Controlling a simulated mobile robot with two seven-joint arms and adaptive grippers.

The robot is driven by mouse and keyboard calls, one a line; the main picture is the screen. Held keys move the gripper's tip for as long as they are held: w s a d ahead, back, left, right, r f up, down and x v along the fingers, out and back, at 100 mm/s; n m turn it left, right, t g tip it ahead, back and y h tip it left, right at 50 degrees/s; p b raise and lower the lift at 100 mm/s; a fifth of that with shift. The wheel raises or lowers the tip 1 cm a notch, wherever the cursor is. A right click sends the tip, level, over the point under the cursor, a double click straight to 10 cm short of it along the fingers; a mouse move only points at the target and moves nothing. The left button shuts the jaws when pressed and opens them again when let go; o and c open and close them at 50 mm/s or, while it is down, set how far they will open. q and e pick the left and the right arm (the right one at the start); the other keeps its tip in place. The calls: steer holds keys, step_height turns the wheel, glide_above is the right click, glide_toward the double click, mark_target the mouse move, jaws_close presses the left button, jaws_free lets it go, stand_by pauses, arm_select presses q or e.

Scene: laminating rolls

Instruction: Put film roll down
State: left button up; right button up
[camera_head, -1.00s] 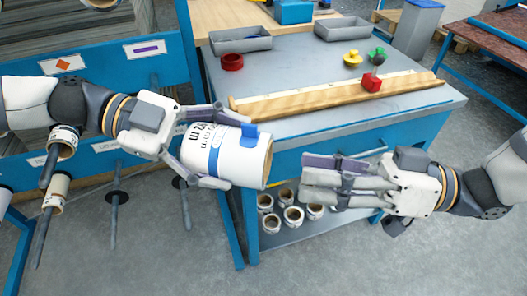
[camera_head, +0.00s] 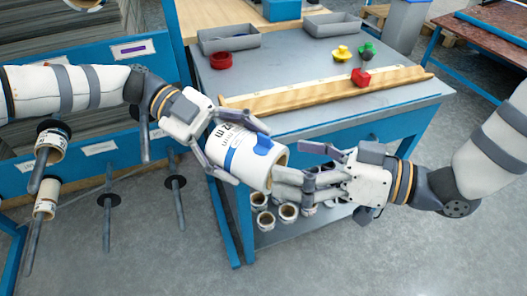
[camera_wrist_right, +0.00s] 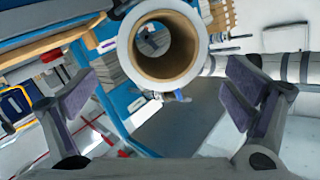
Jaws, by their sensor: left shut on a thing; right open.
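The white film roll (camera_head: 236,152) has a blue band, a blue tab and a brown core. It hangs in the air in front of the workbench, tilted with its open end down to the right. My left gripper (camera_head: 250,155) is shut around it from the left. My right gripper (camera_head: 290,165) is open, with its fingers close to the roll's open end; I cannot tell whether they touch. In the right wrist view the roll's hollow end (camera_wrist_right: 160,72) faces the camera between the two spread fingers (camera_wrist_right: 160,95).
A blue rack with spindles (camera_head: 107,215) is at the left.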

mark_target(253, 154)
steer(key=x, duration=0.7)
steer(key=shift+r, duration=0.1)
steer(key=c, duration=1.5)
arm_select(q)
steer(key=o, duration=1.2)
arm_select(e)
steer(key=shift+c, duration=0.2)
arm_select(q)
steer(key=o, duration=0.3)
arm_select(e)
steer(key=c, duration=0.5)
